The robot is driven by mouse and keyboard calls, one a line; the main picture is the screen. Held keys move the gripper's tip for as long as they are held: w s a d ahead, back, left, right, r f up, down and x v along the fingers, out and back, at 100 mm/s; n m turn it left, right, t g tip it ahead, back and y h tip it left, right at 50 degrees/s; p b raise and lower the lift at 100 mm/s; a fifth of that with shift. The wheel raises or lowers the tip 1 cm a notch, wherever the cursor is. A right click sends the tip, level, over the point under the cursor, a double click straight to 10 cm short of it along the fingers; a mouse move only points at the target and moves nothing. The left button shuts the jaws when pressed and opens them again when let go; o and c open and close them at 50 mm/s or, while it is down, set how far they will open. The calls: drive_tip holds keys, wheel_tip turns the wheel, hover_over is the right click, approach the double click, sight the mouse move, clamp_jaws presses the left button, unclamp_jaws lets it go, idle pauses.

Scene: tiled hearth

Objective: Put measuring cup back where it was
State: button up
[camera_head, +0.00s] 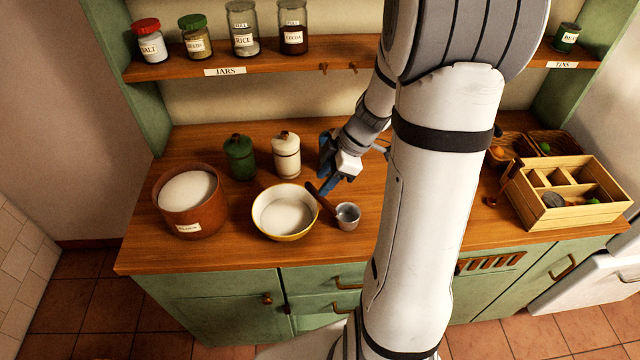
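A small grey metal measuring cup (348,216) is on or just above the wooden counter, right of the yellow-rimmed bowl. Its dark brown handle runs up and left past the bowl's right rim. My gripper (325,189) reaches down from behind, its blue fingers at or very close to this handle. I cannot tell whether the fingers grip the handle or only stand beside it. The bowl (261,232) holds white powder. A brown crock (170,223), also with white powder, stands to its left.
A green canister (240,158) and a cream canister (286,155) stand behind the bowl. A divided wooden box (522,213) and baskets (553,143) are at the right. Labelled jars stand on the shelf (190,65). My arm hides the counter's middle right.

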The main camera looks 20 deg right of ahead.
drive_tip(key=w+v, duration=0.1)
drive_tip(key=v, duration=0.7)
drive_tip(key=w+a+r+m+t+h, duration=0.1)
drive_tip(key=w+a+r+m+t, duration=0.15)
drive_tip(key=w+r+t, duration=0.5)
wheel_tip(320, 180, up, 8)
drive_tip(key=d+m+t+h, duration=0.2)
drive_tip(key=m+t+h, duration=0.1)
drive_tip(key=m+h, duration=0.35)
drive_tip(key=s+a+f+m+g+y, duration=0.1)
drive_tip(key=s+a+f+g, duration=0.3)
drive_tip(key=s, duration=0.7)
drive_tip(key=s+a+f+m+g+y, duration=0.1)
drive_tip(key=s+a+f+m+g, duration=0.3)
drive_tip(key=s, duration=0.7)
drive_tip(key=shift+a+f+m, duration=0.3)
drive_tip(key=shift+a+f, duration=0.05)
drive_tip(key=shift+a, duration=0.35)
drive_tip(key=shift+g, duration=0.25)
